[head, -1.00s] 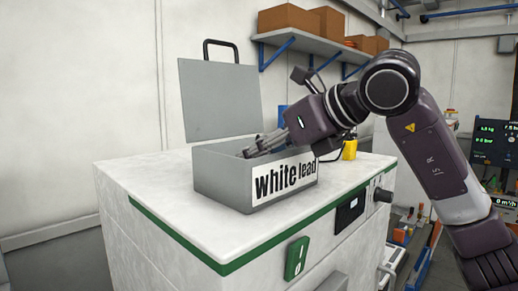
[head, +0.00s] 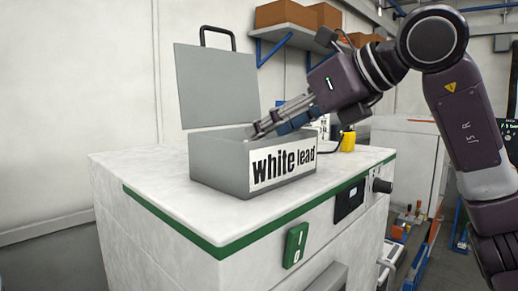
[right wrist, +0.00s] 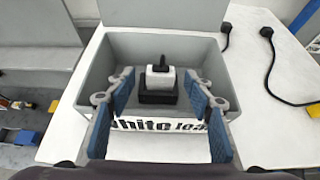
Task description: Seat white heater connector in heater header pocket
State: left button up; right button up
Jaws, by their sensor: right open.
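The grey box labelled "white lead" (head: 219,176) stands on the white cabinet top with its lid (head: 218,88) raised. In the right wrist view a white connector (right wrist: 160,80) with a black piece on top sits upright on or in a black block (right wrist: 157,98) inside the box. I cannot tell how deeply it is seated. My right gripper (head: 260,130) is open and empty, its fingertips over the box at about rim height. In the right wrist view its blue-padded fingers (right wrist: 160,92) stand apart on either side of the connector, not touching it. My left gripper is out of view.
The white cabinet top (head: 140,167) is clear left of the box. A yellow object (head: 348,141) stands behind the box at right. Black cable plugs (right wrist: 266,33) lie on the top beside the box. A shelf with cardboard boxes (head: 284,14) hangs on the wall.

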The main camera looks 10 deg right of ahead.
jog(key=b+v, duration=0.2)
jog(key=v, duration=0.5)
dwell(0.3)
